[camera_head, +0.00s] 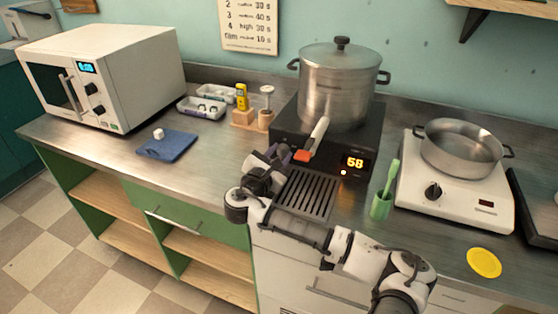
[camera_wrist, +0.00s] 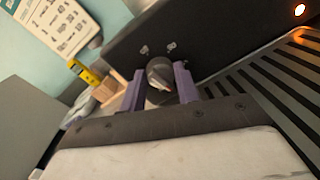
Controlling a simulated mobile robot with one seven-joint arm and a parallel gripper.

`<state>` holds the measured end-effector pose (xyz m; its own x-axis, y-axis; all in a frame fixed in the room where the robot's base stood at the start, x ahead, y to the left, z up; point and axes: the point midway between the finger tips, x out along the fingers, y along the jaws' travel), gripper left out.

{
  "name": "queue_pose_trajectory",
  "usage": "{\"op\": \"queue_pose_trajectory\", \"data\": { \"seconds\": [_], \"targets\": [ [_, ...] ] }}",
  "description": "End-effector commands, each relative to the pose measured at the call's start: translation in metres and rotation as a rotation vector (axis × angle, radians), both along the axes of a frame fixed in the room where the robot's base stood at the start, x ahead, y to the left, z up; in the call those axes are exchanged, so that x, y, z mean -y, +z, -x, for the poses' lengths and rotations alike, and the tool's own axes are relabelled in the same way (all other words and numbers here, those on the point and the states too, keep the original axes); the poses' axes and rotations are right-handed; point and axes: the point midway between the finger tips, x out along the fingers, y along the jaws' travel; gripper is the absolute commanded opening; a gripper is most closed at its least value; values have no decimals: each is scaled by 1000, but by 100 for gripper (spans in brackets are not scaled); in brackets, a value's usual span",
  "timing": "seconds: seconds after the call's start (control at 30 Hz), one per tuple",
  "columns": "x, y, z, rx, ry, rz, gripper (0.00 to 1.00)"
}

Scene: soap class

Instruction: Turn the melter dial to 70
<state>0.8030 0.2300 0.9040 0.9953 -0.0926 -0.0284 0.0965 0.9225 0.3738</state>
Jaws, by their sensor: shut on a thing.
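The melter (camera_head: 330,150) is a black unit with a large lidded steel pot (camera_head: 338,85) on top. Its orange display (camera_head: 355,162) appears to read 68, though the first digit is small. In the wrist view, the round dark dial (camera_wrist: 158,68) with a light pointer mark sits on the melter's black front face (camera_wrist: 215,35). My gripper (camera_wrist: 160,84) is shut on the dial, one purple finger on each side. In the head view my gripper (camera_head: 275,160) is at the melter's front left, and my arm hides the dial.
A dark slotted grate (camera_head: 308,194) lies in front of the melter. A green cup (camera_head: 381,206) and a white hot plate (camera_head: 455,190) stand to the right. A wooden block with a yellow item (camera_head: 242,97) stands left.

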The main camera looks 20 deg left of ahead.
Motion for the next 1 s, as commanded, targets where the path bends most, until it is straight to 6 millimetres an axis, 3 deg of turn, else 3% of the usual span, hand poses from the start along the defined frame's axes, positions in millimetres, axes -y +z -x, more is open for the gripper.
{"op": "queue_pose_trajectory", "data": {
  "seconds": [0.7, 0.73, 0.87, 1.0],
  "targets": [
    [1, 0, 0, 1, -2, -94, 9],
    [1, 0, 0, 1, -2, -94, 34],
    [1, 0, 0, 3, -1, -94, 51],
    [0, 0, 0, 2, -1, -94, 53]
  ]
}}
